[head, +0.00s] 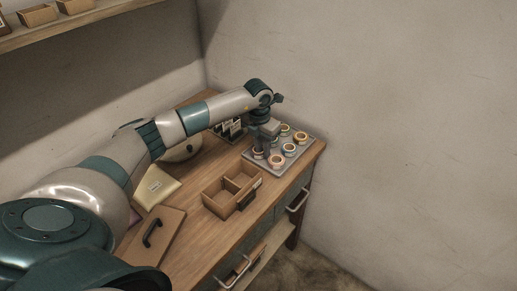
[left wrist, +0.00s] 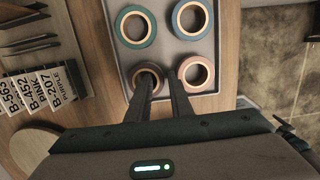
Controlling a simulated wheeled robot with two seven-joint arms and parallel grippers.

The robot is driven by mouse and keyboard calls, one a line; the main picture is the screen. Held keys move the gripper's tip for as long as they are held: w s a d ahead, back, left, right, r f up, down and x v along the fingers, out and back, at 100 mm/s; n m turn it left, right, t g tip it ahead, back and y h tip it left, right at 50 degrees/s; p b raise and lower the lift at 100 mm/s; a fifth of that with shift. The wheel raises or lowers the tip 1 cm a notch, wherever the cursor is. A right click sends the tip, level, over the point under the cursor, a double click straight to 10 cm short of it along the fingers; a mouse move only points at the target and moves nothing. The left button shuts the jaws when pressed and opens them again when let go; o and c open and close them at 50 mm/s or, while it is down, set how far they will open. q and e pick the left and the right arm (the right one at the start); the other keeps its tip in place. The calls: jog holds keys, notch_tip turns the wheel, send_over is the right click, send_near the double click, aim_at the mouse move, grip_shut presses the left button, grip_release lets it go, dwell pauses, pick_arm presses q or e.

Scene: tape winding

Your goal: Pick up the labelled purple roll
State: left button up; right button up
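The grey tray (left wrist: 170,52) at the back right of the desk holds several tape rolls. In the left wrist view, a dull brownish-pink roll (left wrist: 155,69) sits at the near left, and a pinkish-orange roll (left wrist: 208,66) sits at the near right. I cannot tell for sure which is purple, and no label shows on either. My left gripper (left wrist: 164,75) points down over the tray, also in the head view (head: 266,150). Its fingers are apart, one over the hole of the near-left roll, the other between the two near rolls. My right gripper is not in view.
A teal roll (left wrist: 136,13) and a blue-grey roll (left wrist: 190,5) lie farther along the tray. Label cards (left wrist: 40,90) reading PURPLE B-207 and PINK B-452 stand left of it. A divided wooden box (head: 213,200) and a handled board (head: 165,240) lie on the desk.

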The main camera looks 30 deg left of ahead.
pick_arm(q)
jog(key=shift+w+f, duration=0.1)
jog(key=shift+f, duration=0.3)
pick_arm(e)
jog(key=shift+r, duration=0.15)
pick_arm(q)
jog(key=shift+c, duration=0.4)
grip_shut()
jog(key=shift+r, duration=0.15)
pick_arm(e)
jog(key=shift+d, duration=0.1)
